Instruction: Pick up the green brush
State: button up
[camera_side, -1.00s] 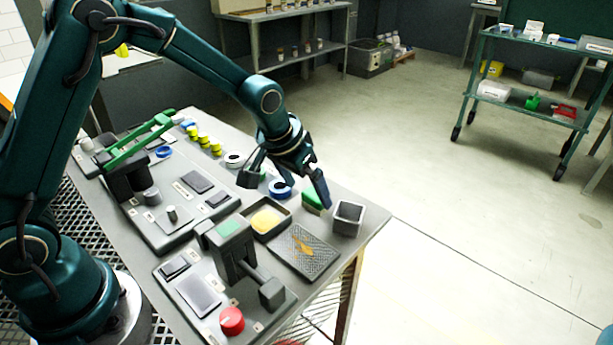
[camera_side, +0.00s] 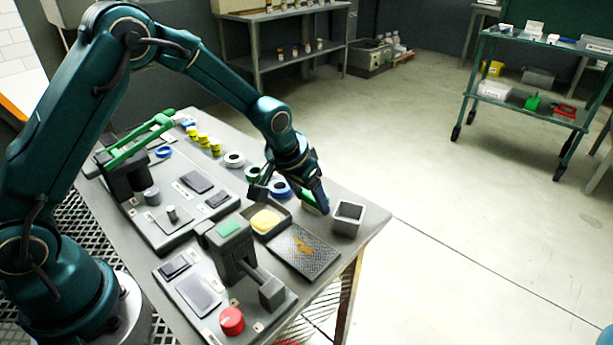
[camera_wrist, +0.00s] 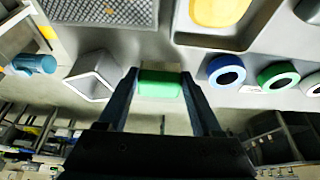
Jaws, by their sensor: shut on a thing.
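The green brush (camera_wrist: 160,84) has a green block body with a pale strip along one edge. In the wrist view it lies between the two fingers of my gripper (camera_wrist: 159,92), which is shut on it. In the side view, the brush (camera_side: 309,204) is mostly hidden by the right finger of my gripper (camera_side: 290,202). It is low at the far side of the table. I cannot tell whether the brush still touches the tabletop.
A square grey cup (camera_side: 348,219) stands just right of the brush. A textured tray (camera_side: 303,252) and a dish of yellow material (camera_side: 267,221) lie in front. Blue (camera_side: 281,189) and green tape rolls are close by on the left. The table's right edge is near.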

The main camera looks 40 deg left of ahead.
aim_at(311, 197)
jog(key=shift+r, duration=0.65)
notch_tip(311, 197, up, 3)
jog(key=shift+w+f, duration=0.1)
jog(key=s+a+r, duration=0.4)
jog(key=a+r, duration=0.3)
jog(key=a, duration=0.3)
jog(key=shift+s+a, duration=0.35)
jog(key=shift+a, duration=0.05)
jog(key=o, duration=0.5)
jog(key=c, duration=0.3)
jog(key=shift+c, duration=0.2)
